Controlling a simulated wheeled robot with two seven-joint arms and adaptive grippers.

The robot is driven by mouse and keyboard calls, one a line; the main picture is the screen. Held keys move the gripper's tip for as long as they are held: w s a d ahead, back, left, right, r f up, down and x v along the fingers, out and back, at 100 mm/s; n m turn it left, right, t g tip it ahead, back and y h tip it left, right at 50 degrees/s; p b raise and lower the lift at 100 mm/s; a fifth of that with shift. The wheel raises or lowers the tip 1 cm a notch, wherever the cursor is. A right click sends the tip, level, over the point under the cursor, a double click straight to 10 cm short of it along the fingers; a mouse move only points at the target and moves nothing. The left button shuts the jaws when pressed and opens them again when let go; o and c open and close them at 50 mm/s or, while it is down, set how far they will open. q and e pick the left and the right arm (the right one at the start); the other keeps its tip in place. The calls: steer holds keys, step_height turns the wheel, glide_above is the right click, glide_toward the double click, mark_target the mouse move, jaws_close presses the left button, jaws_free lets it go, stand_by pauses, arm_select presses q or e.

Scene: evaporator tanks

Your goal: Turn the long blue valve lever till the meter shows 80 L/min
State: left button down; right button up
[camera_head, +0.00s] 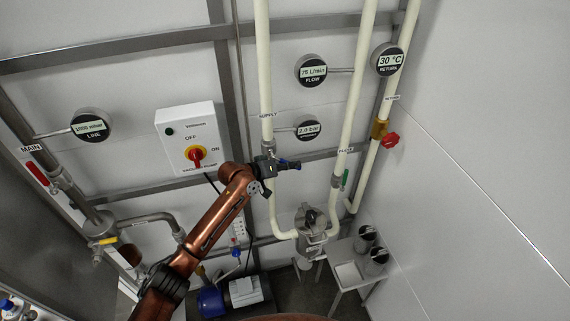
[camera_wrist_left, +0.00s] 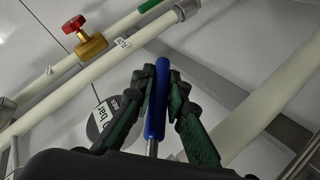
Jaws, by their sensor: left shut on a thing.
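The long blue valve lever (camera_head: 290,165) sits on the pale supply pipe (camera_head: 266,110) in the head view and points to the right. My left gripper (camera_head: 272,166) is at the lever. In the left wrist view the blue lever (camera_wrist_left: 157,100) runs between the two green-padded fingers of my left gripper (camera_wrist_left: 159,85), which are shut on it. The flow meter (camera_head: 311,71) reads 75 L/min. My right gripper is in neither view.
A pressure gauge (camera_head: 308,130) is right of the supply pipe. A green lever (camera_head: 344,179) is on the flow pipe, and a red valve knob (camera_head: 390,140) on the return pipe. A white switch box (camera_head: 191,139) is left of my gripper.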

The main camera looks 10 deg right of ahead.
arm_select(q)
steer(key=shift+s+f, duration=0.1)
steer(key=shift+f, duration=0.25)
steer(key=c, duration=1.9)
jaws_free()
steer(key=shift+r, duration=0.1)
steer(key=shift+a+r, duration=0.15)
steer(key=shift+a, duration=0.05)
steer(key=v, duration=1.1)
steer(key=shift+a+r, duration=0.15)
steer(key=shift+a, duration=0.05)
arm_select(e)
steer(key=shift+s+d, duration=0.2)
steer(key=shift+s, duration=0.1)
arm_select(q)
steer(key=shift+s, duration=0.15)
